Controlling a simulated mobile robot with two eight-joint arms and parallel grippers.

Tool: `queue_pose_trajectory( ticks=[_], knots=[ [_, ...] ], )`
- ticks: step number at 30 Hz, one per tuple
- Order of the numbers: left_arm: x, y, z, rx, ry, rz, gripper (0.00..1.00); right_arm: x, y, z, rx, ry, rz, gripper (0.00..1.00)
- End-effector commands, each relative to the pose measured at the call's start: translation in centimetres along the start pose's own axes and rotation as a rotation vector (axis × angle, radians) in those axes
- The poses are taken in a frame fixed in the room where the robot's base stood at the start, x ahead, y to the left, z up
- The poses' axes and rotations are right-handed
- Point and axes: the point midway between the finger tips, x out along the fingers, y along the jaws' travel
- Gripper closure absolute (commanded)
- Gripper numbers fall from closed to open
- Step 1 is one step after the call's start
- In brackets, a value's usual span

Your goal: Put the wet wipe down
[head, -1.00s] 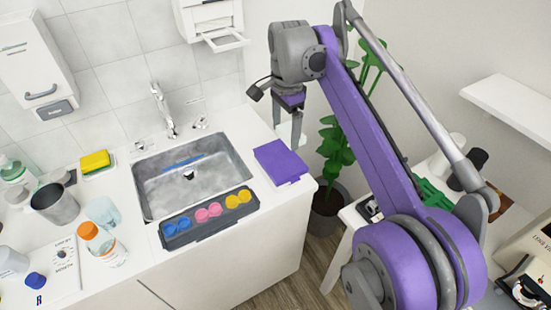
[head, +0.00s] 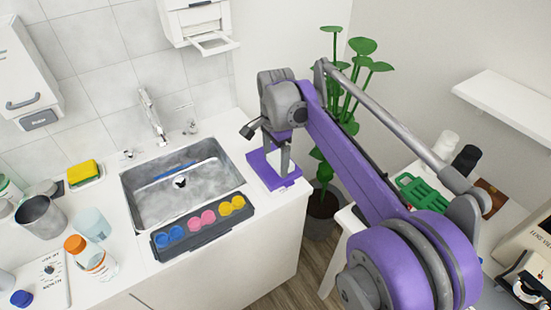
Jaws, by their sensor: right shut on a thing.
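A flat purple piece, which looks like the wet wipe (head: 258,168), is at the right end of the white counter, beside the sink. My right gripper (head: 283,172) points down over it with its fingertips at it, shut on it. The fingers and wrist hide part of the wipe. I cannot tell whether all of it rests on the counter. My left gripper is not in view.
The sink (head: 185,205) is left of the wipe, with a dark tray (head: 203,233) of coloured discs along its front. A yellow sponge (head: 83,172), a metal cup (head: 40,217) and an orange-capped bottle (head: 92,258) stand further left. A plant (head: 322,205) stands beyond the counter's right end.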

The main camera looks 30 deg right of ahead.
Motion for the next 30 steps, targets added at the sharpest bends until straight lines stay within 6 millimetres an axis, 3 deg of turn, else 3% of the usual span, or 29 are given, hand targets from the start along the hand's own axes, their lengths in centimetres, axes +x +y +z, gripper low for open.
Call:
queue_pose_trajectory(
  ticks=[18, 19, 20, 30],
  knots=[
    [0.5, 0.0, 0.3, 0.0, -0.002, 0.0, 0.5, 1.2, 0.0, 0.0, 0.0, 0.0, 0.0, 0.61],
    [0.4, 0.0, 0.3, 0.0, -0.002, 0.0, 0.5, 1.2, 0.0, 0.0, 0.0, 0.0, 0.0, 0.08],
    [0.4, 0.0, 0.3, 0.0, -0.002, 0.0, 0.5, 1.2, 0.0, 0.0, 0.0, 0.0, 0.0, 0.02],
    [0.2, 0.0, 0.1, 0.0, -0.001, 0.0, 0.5, 0.6, 0.0, 0.0, 0.0, 0.0, 0.0, 0.0]
  ],
)
